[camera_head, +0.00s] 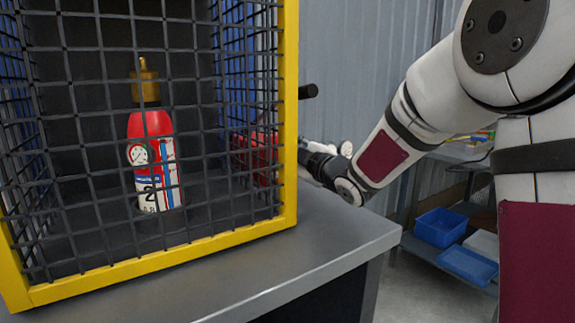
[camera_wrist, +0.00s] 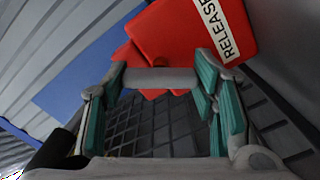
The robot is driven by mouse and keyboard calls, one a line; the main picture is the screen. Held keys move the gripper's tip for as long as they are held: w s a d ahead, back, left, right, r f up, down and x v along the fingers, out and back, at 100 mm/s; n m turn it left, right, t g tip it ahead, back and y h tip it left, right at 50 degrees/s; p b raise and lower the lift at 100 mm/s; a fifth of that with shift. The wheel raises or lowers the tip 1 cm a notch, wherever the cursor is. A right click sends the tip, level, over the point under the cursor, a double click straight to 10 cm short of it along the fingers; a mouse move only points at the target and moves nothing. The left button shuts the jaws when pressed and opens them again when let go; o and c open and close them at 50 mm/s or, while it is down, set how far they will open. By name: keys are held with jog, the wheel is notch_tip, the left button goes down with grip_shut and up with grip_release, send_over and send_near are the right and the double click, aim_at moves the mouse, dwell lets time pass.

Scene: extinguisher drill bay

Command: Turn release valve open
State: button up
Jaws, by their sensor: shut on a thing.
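The release valve has a red body (camera_wrist: 175,38) with a white "RELEASE" label, at the top of the wrist view. A pale grey bar (camera_wrist: 158,79), seemingly its handle, lies crosswise between the teal pads of my gripper (camera_wrist: 162,70), which is shut on it. Red parts (camera_head: 254,155) also show through the cage mesh in the head view.
A yellow-framed mesh cage (camera_head: 288,120) stands on a grey table (camera_head: 345,242), with a red extinguisher (camera_head: 152,170) inside. A black rod end (camera_head: 307,91) juts out right of the cage. Blue bins (camera_head: 440,228) sit on a shelf at right. A corrugated wall (camera_head: 350,70) is behind.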

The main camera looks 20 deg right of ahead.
dwell(0.3)
jog(key=o, duration=1.2)
jog(key=shift+c, duration=0.2)
jog(key=v, duration=1.2)
